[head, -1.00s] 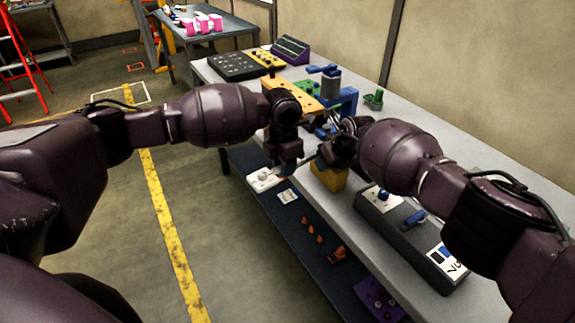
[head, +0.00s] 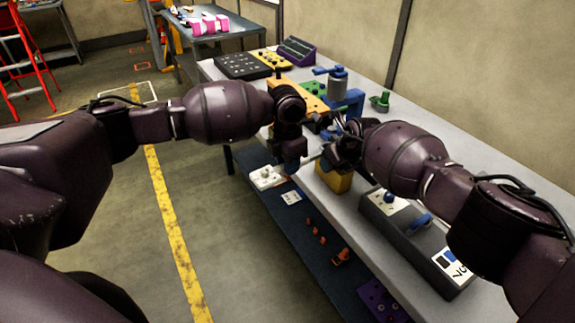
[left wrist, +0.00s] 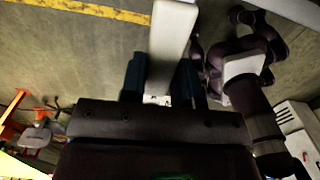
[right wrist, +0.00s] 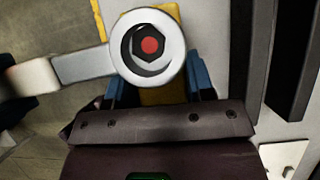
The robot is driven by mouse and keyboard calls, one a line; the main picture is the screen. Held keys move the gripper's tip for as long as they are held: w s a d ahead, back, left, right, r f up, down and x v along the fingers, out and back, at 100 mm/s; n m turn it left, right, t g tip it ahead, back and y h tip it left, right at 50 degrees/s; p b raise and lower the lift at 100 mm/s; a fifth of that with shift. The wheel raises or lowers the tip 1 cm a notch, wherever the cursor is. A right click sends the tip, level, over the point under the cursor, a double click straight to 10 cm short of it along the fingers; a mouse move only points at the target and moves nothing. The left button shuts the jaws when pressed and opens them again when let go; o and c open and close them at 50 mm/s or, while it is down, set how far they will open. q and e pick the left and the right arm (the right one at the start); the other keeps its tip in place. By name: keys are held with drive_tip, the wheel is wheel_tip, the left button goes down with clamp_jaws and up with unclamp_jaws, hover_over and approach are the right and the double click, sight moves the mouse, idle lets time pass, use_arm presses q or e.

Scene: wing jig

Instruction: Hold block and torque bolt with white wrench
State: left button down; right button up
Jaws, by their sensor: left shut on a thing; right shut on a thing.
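My left gripper (head: 289,165) is shut on the white wrench, whose pale handle (left wrist: 172,45) runs between the blue fingers (left wrist: 160,82) in the left wrist view. In the right wrist view the wrench's ring end (right wrist: 173,72) surrounds a dark hex bolt with a red centre (right wrist: 150,45). I cannot tell how deep the ring sits on it. My right gripper (head: 330,160) is shut on the yellow block (head: 334,181), which also shows between its blue fingers in the right wrist view (right wrist: 165,96). The bolt end of the block is hidden in the head view.
The grey bench (head: 400,142) carries a dark box with a blue handle (head: 417,222), a blue clamp frame (head: 350,100), a green part (head: 380,101) and an orange plate (head: 290,92). A lower blue shelf (head: 290,235) holds small parts.

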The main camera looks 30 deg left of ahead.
use_arm(q)
drive_tip(key=shift+r, duration=3.1)
drive_tip(key=shift+s+d+f+n, duration=0.15)
drive_tip(key=shift+d+f+n, duration=0.25)
drive_tip(key=shift+f, duration=0.5)
drive_tip(key=shift+s+d+f+n, duration=0.15)
drive_tip(key=shift+d+f+n, duration=0.25)
drive_tip(key=shift+f, duration=0.45)
drive_tip(key=shift+s+d+f+n, duration=0.15)
drive_tip(key=shift+d+f+n, duration=0.25)
drive_tip(key=shift+f, duration=0.5)
drive_tip(key=shift+f, duration=0.2)
drive_tip(key=shift+s+f, duration=0.2)
drive_tip(key=shift+f, duration=0.7)
drive_tip(key=shift+w+a+m, duration=0.35)
drive_tip(key=shift+a+m, duration=0.45)
drive_tip(key=shift+m, duration=0.1)
drive_tip(key=shift+w+a+m, duration=0.2)
drive_tip(key=shift+a+m, duration=0.1)
drive_tip(key=shift+m, duration=0.1)
